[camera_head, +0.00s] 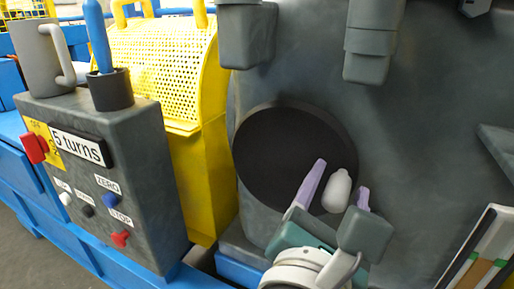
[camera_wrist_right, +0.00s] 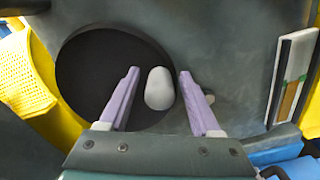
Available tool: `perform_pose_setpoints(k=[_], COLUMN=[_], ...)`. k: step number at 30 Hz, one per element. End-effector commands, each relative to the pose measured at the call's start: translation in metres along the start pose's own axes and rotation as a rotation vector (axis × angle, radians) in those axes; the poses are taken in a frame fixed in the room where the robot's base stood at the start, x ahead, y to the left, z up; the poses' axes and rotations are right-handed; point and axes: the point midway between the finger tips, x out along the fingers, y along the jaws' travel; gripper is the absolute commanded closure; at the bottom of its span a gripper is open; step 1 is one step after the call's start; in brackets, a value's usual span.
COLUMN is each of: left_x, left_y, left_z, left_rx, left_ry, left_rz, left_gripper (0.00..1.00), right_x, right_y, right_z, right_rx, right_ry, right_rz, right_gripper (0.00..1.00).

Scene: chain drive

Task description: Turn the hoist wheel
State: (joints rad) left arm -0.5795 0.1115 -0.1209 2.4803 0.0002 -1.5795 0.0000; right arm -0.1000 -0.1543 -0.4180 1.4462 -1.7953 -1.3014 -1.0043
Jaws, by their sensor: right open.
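The hoist wheel (camera_head: 275,150) is a large black disc on the grey machine face, and it also shows in the right wrist view (camera_wrist_right: 90,75). Its light grey knob (camera_head: 337,191) stands out near the wheel's lower right edge; in the right wrist view the knob (camera_wrist_right: 159,88) is between the fingers. My right gripper (camera_head: 341,180) is open, with its two purple fingers on either side of the knob. In the right wrist view a gap shows between each finger and the knob. My left gripper is not in view.
A grey control box (camera_head: 150,165) with a "5 turns" display (camera_head: 81,147) and several buttons stands left. A grey mug (camera_head: 42,58) and a black cup (camera_head: 110,90) sit on it. A yellow mesh guard (camera_head: 160,65) is beside the wheel. Grey blocks (camera_head: 246,35) jut out above.

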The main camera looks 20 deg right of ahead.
Motion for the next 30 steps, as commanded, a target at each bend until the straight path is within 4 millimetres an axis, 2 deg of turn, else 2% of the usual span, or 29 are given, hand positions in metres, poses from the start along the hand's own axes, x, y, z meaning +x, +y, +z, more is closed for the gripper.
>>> perform_pose_setpoints(k=[8,25,26,30], left_x=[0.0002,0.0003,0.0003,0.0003], left_y=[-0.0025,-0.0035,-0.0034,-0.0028], left_z=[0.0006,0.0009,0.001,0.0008], left_rx=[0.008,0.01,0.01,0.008], left_ry=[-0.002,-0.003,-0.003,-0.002], left_rz=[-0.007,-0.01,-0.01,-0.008], left_gripper=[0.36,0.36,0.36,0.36], right_x=[-0.0012,-0.0009,-0.0008,-0.0008], right_y=[0.0003,0.0003,0.0002,0.0002], right_z=[0.0,0.0,0.0,0.0], right_rx=[0.0,0.001,0.001,0.0], right_ry=[0.0,0.0,0.0,0.0], right_rz=[0.0,0.0,0.0,0.0], right_gripper=[0.36,0.97,1.0,1.0])
